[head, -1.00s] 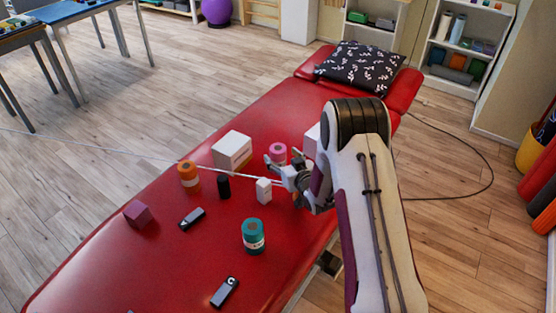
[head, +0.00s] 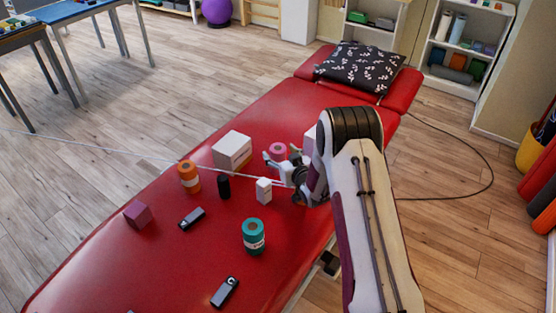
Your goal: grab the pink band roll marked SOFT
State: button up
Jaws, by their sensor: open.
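A pink band roll (head: 278,150) stands on the red treatment table (head: 150,262), between a white box and my arm. Its lower part is partly hidden by my gripper, and I cannot read a marking on it. My gripper (head: 268,167) is open, with its fingers pointing left just at the near side of the pink roll in the picture. I cannot tell whether a finger touches the roll. An orange roll (head: 188,178) stands to the left and a teal roll (head: 253,237) stands nearer the front.
A white box (head: 232,150), a black bottle (head: 223,187) and a small white box (head: 263,191) stand close by. A purple cube (head: 137,214) and dark devices (head: 224,292) lie further left and front. Another white box (head: 309,141) is partly behind my arm. A patterned pillow (head: 360,72) lies at the far end.

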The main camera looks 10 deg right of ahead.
jog(key=shift+x, duration=1.1)
jog(key=c, duration=1.5)
